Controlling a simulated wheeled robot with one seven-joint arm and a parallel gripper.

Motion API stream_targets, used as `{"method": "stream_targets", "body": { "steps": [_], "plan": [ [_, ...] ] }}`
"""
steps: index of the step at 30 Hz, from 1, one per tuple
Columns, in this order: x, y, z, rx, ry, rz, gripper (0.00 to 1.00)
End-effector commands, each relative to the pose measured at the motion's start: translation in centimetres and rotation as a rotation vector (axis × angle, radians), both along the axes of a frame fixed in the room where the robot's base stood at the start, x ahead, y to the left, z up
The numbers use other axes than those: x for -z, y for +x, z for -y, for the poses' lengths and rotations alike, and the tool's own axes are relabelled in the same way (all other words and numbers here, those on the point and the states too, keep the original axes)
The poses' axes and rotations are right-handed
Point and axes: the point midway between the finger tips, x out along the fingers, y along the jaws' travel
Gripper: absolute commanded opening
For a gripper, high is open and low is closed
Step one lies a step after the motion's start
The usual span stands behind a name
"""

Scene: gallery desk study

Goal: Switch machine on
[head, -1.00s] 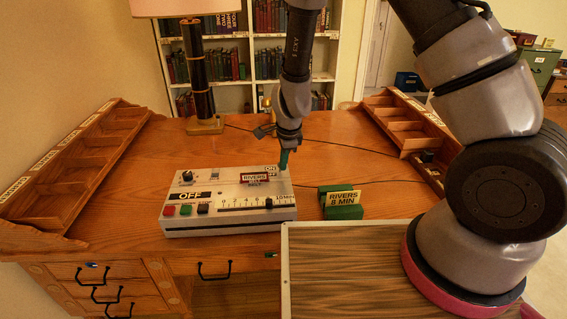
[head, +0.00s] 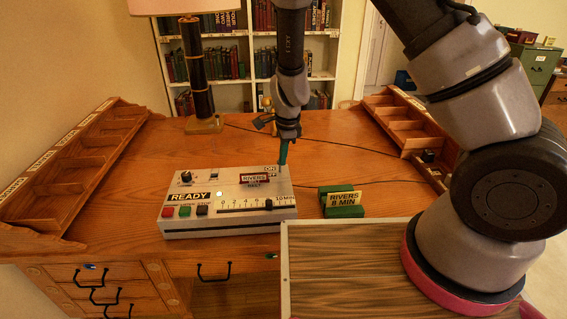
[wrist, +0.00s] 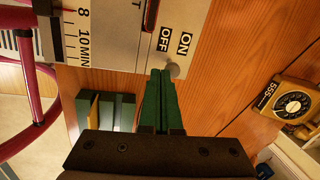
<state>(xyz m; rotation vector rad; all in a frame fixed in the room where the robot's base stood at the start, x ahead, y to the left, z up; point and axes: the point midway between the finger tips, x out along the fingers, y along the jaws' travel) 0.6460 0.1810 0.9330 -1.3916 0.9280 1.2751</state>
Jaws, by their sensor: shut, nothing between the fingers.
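The machine (head: 240,222) is a pale box on the desk, with red, green and black buttons, a slider scale and a label reading READY beside a lit white lamp. Its ON/OFF switch knob (wrist: 174,71) shows in the wrist view at the machine's edge, beside the ON and OFF labels. My gripper (head: 282,163) is shut and empty, pointing down at the machine's back right corner. In the wrist view its green fingers (wrist: 161,76) are together, with their tips right beside the knob; I cannot tell whether they touch it.
A green holder with a RIVERS 8 MIN card (head: 343,200) stands right of the machine. A lamp (head: 200,85) stands behind. Pigeonhole racks (head: 75,165) line the desk's sides. A wood-grain panel (head: 345,265) lies in front. The wrist view shows a telephone (wrist: 293,102).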

Motion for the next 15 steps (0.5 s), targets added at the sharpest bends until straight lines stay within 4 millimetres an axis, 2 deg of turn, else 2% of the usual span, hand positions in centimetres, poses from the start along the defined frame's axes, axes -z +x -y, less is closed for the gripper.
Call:
{"method": "stream_targets", "body": {
  "steps": [6,15],
  "plan": [
    [-0.3,1.2,-0.1,-0.002,-0.003,-0.014,0.0],
    [-0.4,3.2,-0.2,0.001,-0.023,-0.246,0.0]
  ]
}}
